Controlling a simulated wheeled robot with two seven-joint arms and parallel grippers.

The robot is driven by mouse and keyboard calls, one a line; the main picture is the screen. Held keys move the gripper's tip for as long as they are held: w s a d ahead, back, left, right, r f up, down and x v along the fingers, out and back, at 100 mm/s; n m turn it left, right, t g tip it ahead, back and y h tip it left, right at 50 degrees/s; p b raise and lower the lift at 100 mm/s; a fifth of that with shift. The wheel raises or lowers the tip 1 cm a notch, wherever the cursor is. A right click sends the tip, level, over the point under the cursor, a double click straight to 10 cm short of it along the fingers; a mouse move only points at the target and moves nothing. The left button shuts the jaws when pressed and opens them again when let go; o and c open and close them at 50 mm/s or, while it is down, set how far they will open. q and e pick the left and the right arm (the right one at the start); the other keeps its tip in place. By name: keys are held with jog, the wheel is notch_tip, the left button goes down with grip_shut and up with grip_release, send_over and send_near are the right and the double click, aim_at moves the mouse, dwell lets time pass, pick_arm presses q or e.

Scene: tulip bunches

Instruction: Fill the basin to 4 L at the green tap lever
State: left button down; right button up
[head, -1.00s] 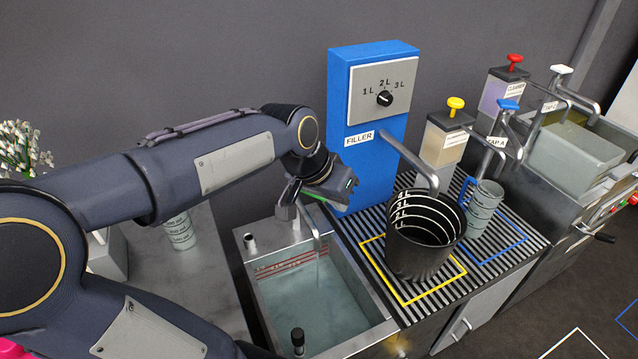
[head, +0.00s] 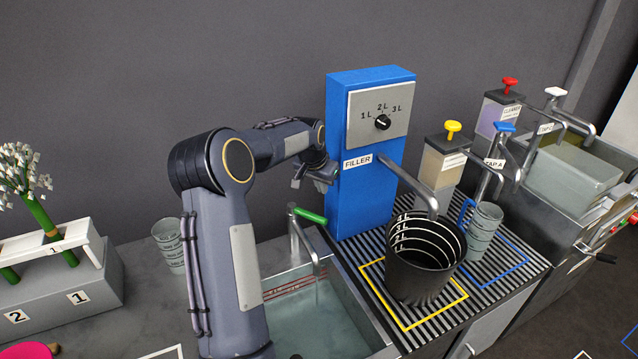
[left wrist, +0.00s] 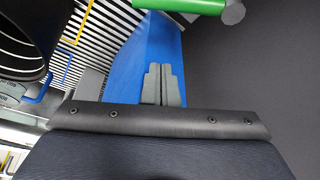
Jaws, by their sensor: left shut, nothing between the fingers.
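The green tap lever (head: 311,216) sits on top of the grey basin tap (head: 303,241), left of the blue filler. It also shows at the top of the left wrist view (left wrist: 180,5). The basin (head: 361,300) holds bluish water, with red level lines on its back wall. A pale streak shows below the spout; I cannot tell whether water is running. My left gripper (head: 298,179) is shut and empty, above and behind the lever, apart from it. Its closed fingers show in the left wrist view (left wrist: 163,85). My right gripper is out of view.
The blue filler (head: 350,205) stands close right of my left gripper. A black bucket (head: 420,278) stands inside a yellow outline on the slatted rack. A measuring jug (head: 484,233) stands behind it. My left arm covers part of the basin's left side.

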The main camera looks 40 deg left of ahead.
aim_at(310, 216)
pick_arm(q)
notch_tip(310, 216, down, 6)
jog(key=s, duration=0.2)
jog(key=shift+d, duration=0.15)
dwell(0.4)
